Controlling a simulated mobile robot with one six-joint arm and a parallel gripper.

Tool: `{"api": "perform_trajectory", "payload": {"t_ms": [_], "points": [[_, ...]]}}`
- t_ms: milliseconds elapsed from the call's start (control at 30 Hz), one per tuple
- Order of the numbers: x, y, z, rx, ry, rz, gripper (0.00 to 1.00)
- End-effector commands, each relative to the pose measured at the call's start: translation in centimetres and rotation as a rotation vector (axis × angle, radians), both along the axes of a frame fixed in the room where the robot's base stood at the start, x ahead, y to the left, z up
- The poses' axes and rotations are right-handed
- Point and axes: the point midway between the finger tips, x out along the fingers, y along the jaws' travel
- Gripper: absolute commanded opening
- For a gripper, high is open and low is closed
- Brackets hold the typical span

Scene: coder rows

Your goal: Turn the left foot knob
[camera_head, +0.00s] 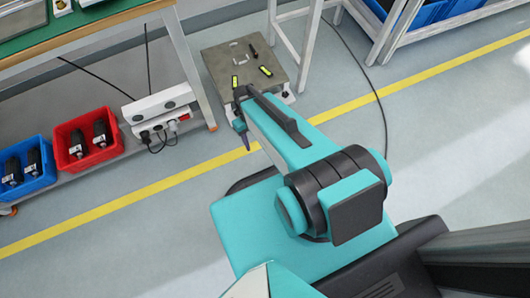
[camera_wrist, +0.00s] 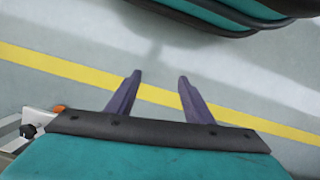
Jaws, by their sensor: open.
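A low grey metal unit (camera_head: 222,62) with a flat top stands on the floor beyond my arm. A small foot (camera_head: 288,97) shows at its front right corner. Its front left corner is largely covered by my arm, and I cannot make out a left foot knob there. My gripper (camera_wrist: 160,78) is open with nothing between its purple fingers, over bare floor. In the head view one finger (camera_head: 245,141) shows just in front of the unit. In the wrist view a dark knob-like part (camera_wrist: 27,130) and an orange part (camera_wrist: 59,108) show at the left edge; I cannot tell what they belong to.
A workbench (camera_head: 105,35) stands at the left, with a red bin (camera_head: 75,157), a blue bin (camera_head: 42,178) and a power strip (camera_head: 158,104) on its lower shelf. A cable (camera_head: 372,85) lies right.

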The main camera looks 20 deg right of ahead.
Motion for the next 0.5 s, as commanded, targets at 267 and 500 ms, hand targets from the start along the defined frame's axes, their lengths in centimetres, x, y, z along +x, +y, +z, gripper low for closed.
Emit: {"api": "perform_trajectory", "payload": {"t_ms": [267, 500], "points": [[-3.7, 0.0, -0.4, -0.016, 0.047, -0.055, 0.47], [-6.7, 0.0, -0.6, -0.032, 0.086, -0.099, 0.47]]}}
